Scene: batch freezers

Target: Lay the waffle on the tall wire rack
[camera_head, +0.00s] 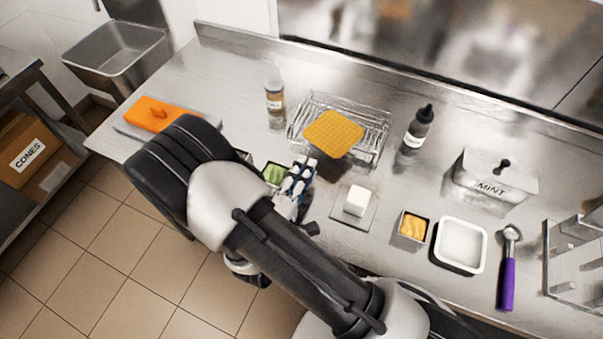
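The waffle (333,134) is a golden-orange, gridded, rounded square. It appears to lie on top of the wire rack (374,146), turned slightly against it, toward its left and middle part. The rack is silver and stands on the steel counter near the back. My gripper (305,163) is in front of the rack's front left, below the waffle in the picture and apart from it. Its fingers point toward the rack, and I see nothing held between them. How far they are parted is too small to tell.
A clear bottle (275,103) stands left of the rack, a dark-capped bottle (418,127) right. A green-filled container (273,174) is beside my gripper. A white block (356,201) sits on a small plate. The MINT tub (490,182) and purple-handled scoop (508,275) are at right.

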